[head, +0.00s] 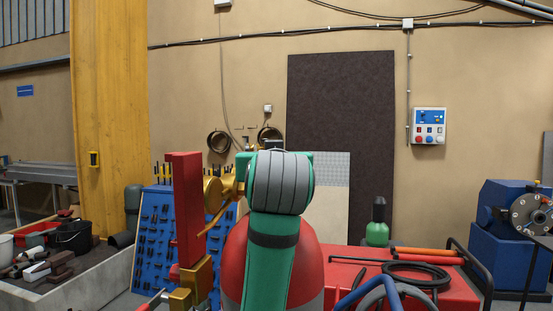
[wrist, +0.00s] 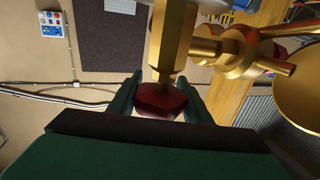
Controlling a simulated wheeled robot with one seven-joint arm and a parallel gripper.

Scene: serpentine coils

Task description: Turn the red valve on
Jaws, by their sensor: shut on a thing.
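The red valve handle (wrist: 160,100) is a dark red knob at the end of a gold stem (wrist: 172,45) in the wrist view. My gripper (wrist: 158,92) has one dark green finger on each side of the knob and is shut on it. The knob's lower part is partly hidden by the gripper's dark front edge. In the head view, my green and grey arm covers the knob and most of my gripper. Gold valve parts (head: 213,190) show just left of my arm there.
A red upright bar (head: 187,210) stands left of my arm. A blue tool board (head: 157,240) is behind it. A red bench top (head: 450,290) with hoses lies to the right. A grey trough (head: 75,285) with loose items is at the left.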

